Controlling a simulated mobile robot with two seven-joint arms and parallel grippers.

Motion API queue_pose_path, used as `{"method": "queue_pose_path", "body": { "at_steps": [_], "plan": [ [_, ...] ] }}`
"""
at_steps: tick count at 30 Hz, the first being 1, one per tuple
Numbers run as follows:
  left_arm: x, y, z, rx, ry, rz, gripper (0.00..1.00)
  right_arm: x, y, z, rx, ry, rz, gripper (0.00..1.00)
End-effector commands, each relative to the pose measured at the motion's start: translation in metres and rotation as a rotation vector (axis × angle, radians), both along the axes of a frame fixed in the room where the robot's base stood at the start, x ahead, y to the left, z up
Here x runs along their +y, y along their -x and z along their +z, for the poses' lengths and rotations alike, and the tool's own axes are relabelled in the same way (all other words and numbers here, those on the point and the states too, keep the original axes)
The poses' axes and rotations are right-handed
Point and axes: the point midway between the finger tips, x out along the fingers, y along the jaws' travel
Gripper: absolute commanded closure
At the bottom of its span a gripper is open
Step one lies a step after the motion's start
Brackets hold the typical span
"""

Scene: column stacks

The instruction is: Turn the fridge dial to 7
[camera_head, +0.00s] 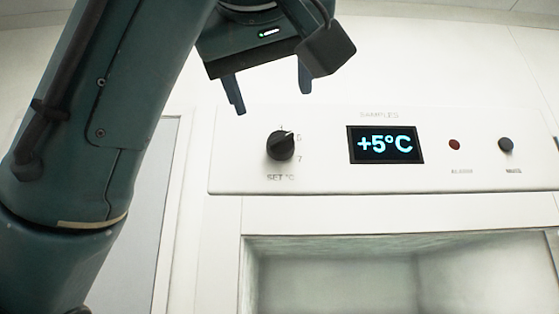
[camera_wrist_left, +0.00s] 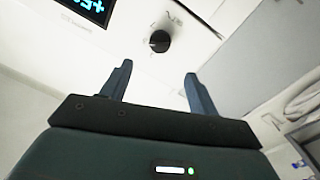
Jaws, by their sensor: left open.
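The black fridge dial (camera_head: 281,146) sits on the white control panel (camera_head: 320,181), above the label "SET °C". Small numbers ring it; a 7 is readable at its lower right. The display (camera_head: 385,145) beside it reads +5°C. My left gripper (camera_head: 273,102) is open and empty, above the dial in the head view and apart from it. In the left wrist view the dial (camera_wrist_left: 160,41) lies beyond the two open fingers (camera_wrist_left: 160,76), with nothing between them. My right gripper is not in view.
A red alarm light (camera_head: 454,144) and a dark round knob (camera_head: 505,145) are on the panel's right side. An open, empty-looking recess (camera_head: 350,270) lies below the panel. A pale door or panel edge (camera_head: 165,215) stands to the left, behind my arm.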

Motion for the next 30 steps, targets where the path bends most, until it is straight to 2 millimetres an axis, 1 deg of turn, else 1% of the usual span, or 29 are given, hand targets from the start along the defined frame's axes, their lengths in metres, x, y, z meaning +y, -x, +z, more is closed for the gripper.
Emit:
{"method": "queue_pose_path", "body": {
  "at_steps": [1,2,3,9,15,21,30],
  "plan": [
    [-0.001,-0.009,0.007,0.004,0.000,-0.003,0.40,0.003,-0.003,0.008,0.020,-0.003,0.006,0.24],
    [-0.001,-0.014,0.006,0.006,0.001,-0.002,0.40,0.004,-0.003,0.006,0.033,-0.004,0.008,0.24],
    [-0.001,-0.024,0.003,0.004,0.001,0.001,0.40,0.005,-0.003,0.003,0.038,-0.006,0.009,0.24],
    [-0.003,-0.067,0.001,0.005,0.002,0.002,0.40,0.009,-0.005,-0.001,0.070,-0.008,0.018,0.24],
    [-0.007,-0.098,0.001,0.003,0.001,0.000,0.40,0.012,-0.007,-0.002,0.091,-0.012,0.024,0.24],
    [-0.007,-0.112,0.001,0.001,0.001,-0.001,0.40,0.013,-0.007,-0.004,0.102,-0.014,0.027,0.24],
    [-0.008,-0.114,0.000,0.000,0.001,-0.001,0.41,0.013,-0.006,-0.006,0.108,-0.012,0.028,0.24]
  ]
}}
